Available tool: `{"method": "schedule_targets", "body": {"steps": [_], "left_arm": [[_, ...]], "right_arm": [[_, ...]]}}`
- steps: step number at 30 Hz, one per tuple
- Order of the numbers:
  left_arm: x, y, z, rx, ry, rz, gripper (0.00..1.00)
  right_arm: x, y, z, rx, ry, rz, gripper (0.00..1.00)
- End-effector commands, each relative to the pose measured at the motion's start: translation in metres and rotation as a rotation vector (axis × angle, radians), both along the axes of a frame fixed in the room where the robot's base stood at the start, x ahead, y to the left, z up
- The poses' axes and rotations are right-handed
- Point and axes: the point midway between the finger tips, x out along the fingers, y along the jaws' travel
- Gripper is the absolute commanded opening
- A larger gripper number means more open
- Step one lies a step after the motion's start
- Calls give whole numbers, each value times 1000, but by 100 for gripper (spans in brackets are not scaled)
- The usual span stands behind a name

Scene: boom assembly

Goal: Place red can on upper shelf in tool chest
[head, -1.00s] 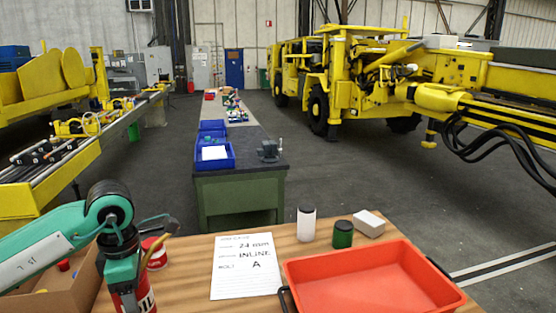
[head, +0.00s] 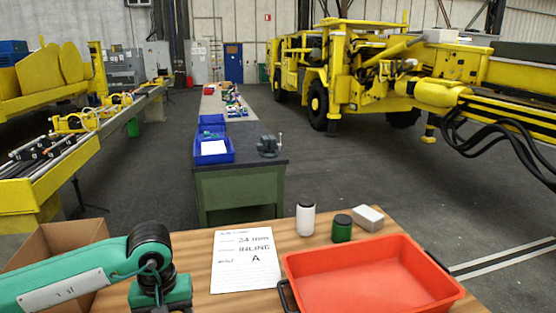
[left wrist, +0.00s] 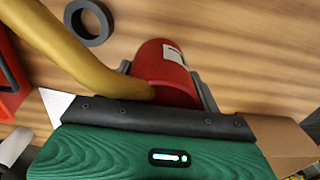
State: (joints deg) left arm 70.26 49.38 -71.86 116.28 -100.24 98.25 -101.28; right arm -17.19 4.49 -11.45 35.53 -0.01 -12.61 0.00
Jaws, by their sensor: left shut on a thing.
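The red can (left wrist: 163,72) shows in the left wrist view, with a pale label and a thick yellow spout (left wrist: 60,48) curving to the upper left. My left gripper (left wrist: 168,78) is shut around the can's body, with a dark finger on each side. The can's lower end is hidden by my green hand. In the head view only my left arm and wrist (head: 160,288) show at the lower left; the fingers and the can are out of frame. No tool chest or shelf can be made out. My right gripper is not in view.
On the wooden table are an orange-red tray (head: 375,280), a paper sheet (head: 246,260), a white bottle (head: 305,219), a green jar (head: 342,229) and a white box (head: 368,217). A cardboard box (head: 60,238) stands left. A black ring (left wrist: 90,22) lies near the can.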

Motion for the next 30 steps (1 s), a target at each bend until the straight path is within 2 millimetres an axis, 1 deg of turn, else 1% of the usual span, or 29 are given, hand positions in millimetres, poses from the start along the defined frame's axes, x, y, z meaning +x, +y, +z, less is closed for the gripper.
{"method": "schedule_targets", "body": {"steps": [3, 6, 12, 23, 26, 30], "left_arm": [[-2, -4, -7, -1, 0, -132, 34], [-3, -6, -10, -2, 0, -206, 34], [-3, -8, -13, -3, 1, -257, 34], [-2, -8, -11, -3, -2, -248, 34], [2, -9, -6, 0, -4, -202, 34], [16, -12, 11, 2, -10, -45, 34]], "right_arm": [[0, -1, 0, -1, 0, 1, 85], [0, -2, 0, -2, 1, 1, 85], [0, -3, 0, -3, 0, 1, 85], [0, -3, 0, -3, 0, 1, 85], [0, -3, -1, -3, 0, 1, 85], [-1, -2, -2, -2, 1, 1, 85]]}}
